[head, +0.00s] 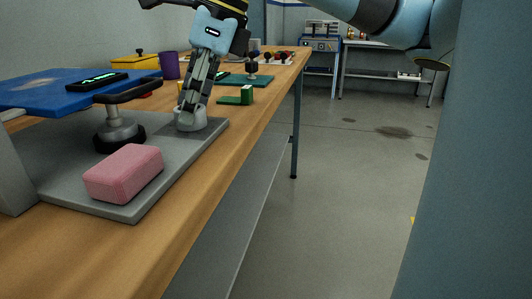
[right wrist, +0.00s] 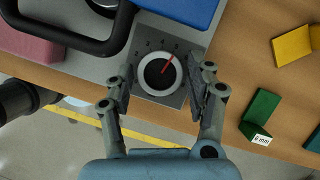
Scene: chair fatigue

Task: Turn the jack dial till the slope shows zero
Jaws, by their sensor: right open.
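The jack dial (head: 190,118) is a light grey ring on the corner of a grey base plate (head: 75,160). In the right wrist view the dial (right wrist: 146,86) has a dark centre, a numbered scale and a red pointer aimed up and right, near the 5. My right gripper (head: 187,110) points down at the dial. In the right wrist view its open fingers stand either side of the dial, with visible gaps. The slope readout (head: 97,81) is a black box with green digits, too small to read, on a blue board (head: 40,92). My left gripper is not in view.
A pink block (head: 124,173) and a metal post (head: 119,134) under a black loop handle (head: 128,92) stand on the base plate. Green (right wrist: 260,115) and yellow (right wrist: 293,46) blocks lie on the wooden bench right of the dial. The floor aisle is open.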

